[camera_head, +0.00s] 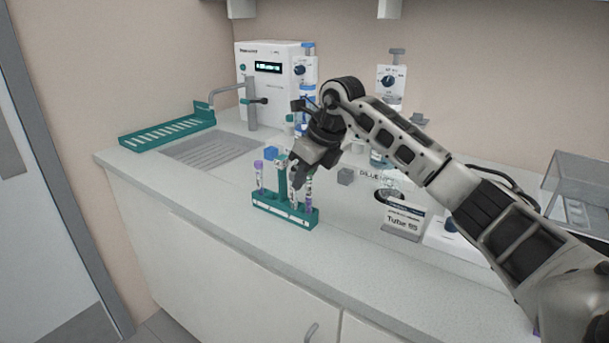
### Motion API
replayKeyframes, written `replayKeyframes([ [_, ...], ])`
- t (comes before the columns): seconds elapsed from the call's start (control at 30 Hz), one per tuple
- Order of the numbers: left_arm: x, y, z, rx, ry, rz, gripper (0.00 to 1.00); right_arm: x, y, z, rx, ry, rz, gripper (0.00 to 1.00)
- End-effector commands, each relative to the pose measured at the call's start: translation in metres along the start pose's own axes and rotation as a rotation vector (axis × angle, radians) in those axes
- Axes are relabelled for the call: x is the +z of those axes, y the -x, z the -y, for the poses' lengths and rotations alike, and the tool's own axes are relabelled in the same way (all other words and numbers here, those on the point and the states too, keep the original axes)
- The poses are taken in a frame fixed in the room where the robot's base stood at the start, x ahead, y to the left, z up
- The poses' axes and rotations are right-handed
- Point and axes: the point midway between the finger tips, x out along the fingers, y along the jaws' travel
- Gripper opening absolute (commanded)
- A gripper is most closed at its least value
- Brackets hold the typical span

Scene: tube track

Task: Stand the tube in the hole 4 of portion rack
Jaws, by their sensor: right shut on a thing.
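The green portion rack (272,207) stands near the counter's front edge, left of centre. A tube with a purple cap (259,178) stands upright at its left end. Another labelled tube (309,190) stands at its right end, close beside my gripper. My right gripper (297,182) points down over the rack's right half and is shut on a tube (294,197). That tube is nearly upright, its top hidden by the fingers. I cannot tell whether its lower end is inside a hole or just above one. My left gripper is not in view.
A white machine (270,83) with a display stands at the back. A green slotted tray (168,133) lies at the left by a drain grate (210,149). A sign reading Tube (404,219) stands at the right. The counter left of the rack is clear.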

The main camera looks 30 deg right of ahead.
Motion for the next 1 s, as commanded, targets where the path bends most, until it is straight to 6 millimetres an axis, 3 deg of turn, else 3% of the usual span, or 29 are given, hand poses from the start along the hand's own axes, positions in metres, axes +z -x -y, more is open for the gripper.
replayKeyframes([
  [0.7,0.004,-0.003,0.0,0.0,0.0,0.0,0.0,-0.005,-0.011,0.0,0.0,0.0,0.0,0.04],
  [0.73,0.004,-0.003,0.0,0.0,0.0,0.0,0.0,-0.005,-0.011,0.0,0.0,0.0,0.0,0.23],
  [0.8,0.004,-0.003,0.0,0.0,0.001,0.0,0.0,-0.005,-0.011,0.0,0.0,0.0,0.0,0.42],
  [1.0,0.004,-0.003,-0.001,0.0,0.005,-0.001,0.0,-0.005,-0.011,0.001,0.0,0.0,0.0,0.43],
])
